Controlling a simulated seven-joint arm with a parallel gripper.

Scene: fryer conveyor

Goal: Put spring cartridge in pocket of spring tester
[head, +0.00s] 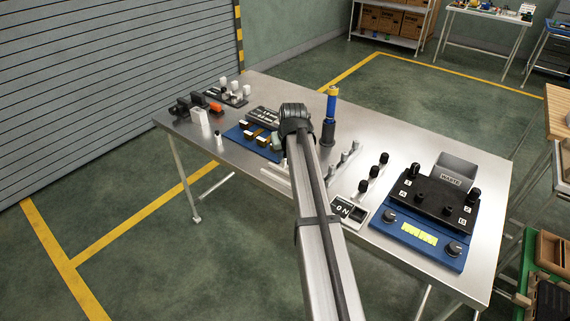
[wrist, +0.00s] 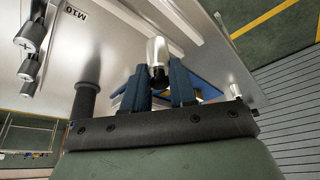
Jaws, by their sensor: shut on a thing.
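My gripper (wrist: 158,82) is shut on a small cylinder with a silver body (wrist: 157,50) and a dark end, seemingly the spring cartridge, between its two blue fingers in the wrist view. In the head view my arm hides the fingers and the held part. They are above the table's middle, close to a blue base (head: 236,136) carrying several small parts. A blue unit (head: 388,232) with a lettered black top plate, knobs and a yellow display stands at the table's right end. No label shows which unit is the spring tester.
A tall blue-and-black post (head: 331,104) with a yellow top stands just right of my wrist. Rows of silver pins (head: 345,158) and black-topped parts (head: 373,171) stand further right. A grey WASTE bin (head: 457,168) is behind the blue unit. Small parts crowd the left end.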

